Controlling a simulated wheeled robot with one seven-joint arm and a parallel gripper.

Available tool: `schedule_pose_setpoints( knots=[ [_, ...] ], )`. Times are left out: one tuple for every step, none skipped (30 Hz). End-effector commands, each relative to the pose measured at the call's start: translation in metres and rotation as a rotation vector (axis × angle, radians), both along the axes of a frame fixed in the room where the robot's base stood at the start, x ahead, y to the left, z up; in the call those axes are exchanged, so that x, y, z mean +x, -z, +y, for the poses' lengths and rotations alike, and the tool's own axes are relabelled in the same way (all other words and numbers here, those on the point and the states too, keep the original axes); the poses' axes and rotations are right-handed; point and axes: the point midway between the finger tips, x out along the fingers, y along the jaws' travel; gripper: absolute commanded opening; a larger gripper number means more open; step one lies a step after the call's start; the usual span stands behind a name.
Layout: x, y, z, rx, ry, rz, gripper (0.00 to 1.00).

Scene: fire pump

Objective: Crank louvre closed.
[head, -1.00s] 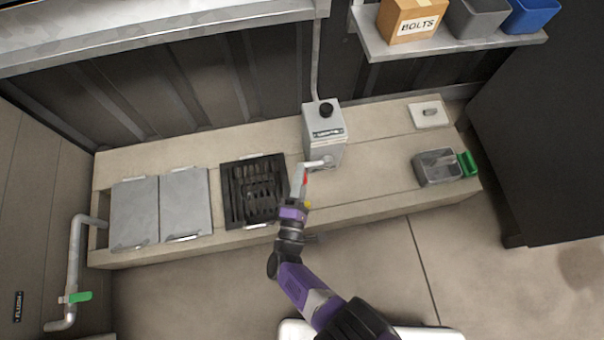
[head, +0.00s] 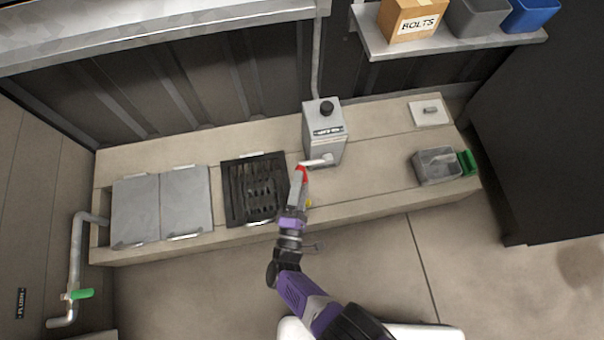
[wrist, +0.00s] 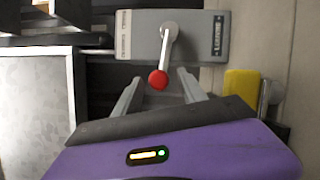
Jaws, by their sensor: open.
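The grey crank box (head: 324,140) stands on the long bench, right of the black slatted louvre (head: 234,192). Gaps show between the louvre slats in the head view. The crank arm (wrist: 168,45) comes off the box front and ends in a red knob (wrist: 158,80). The knob also shows in the head view (head: 301,173). My gripper (wrist: 160,77) is open, with one finger on each side of the knob in the wrist view. I cannot tell whether a finger touches it. In the head view, my gripper (head: 298,186) is just below the knob.
Two grey lids (head: 160,207) lie left of the louvre. A grey bin (head: 436,168) with a green handle (head: 467,163) sits at the bench's right end. A yellow part (wrist: 241,94) is right of my gripper. Open floor (head: 385,270) lies in front.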

Motion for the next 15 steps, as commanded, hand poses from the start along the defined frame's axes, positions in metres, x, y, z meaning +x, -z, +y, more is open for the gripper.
schedule_pose_setpoints(
  knots=[
    [-0.010,0.000,0.002,-0.001,-0.005,0.000,0.49],
    [-0.014,0.001,0.003,-0.002,-0.006,0.001,0.49],
    [-0.021,0.002,0.003,-0.001,-0.005,0.002,0.49],
    [-0.025,0.002,0.003,-0.002,-0.005,0.001,0.49],
    [-0.029,0.002,0.003,-0.002,-0.005,0.001,0.49],
    [-0.034,0.003,0.004,-0.001,-0.005,0.002,0.49],
    [-0.038,0.004,0.004,0.000,-0.003,0.002,0.49],
    [-0.041,0.004,0.004,0.000,-0.003,0.001,0.49],
    [-0.044,0.005,0.004,0.000,-0.003,0.001,0.49],
    [-0.047,0.005,0.004,0.000,-0.003,0.002,0.49],
    [-0.049,0.005,0.004,-0.001,-0.003,0.002,0.49],
    [-0.051,0.006,0.004,-0.001,-0.002,0.002,0.49],
    [-0.052,0.006,0.004,-0.001,-0.001,0.001,0.49],
    [-0.053,0.006,0.004,-0.001,0.000,0.001,0.49],
    [-0.053,0.006,0.004,-0.001,0.000,0.001,0.49]
  ],
)
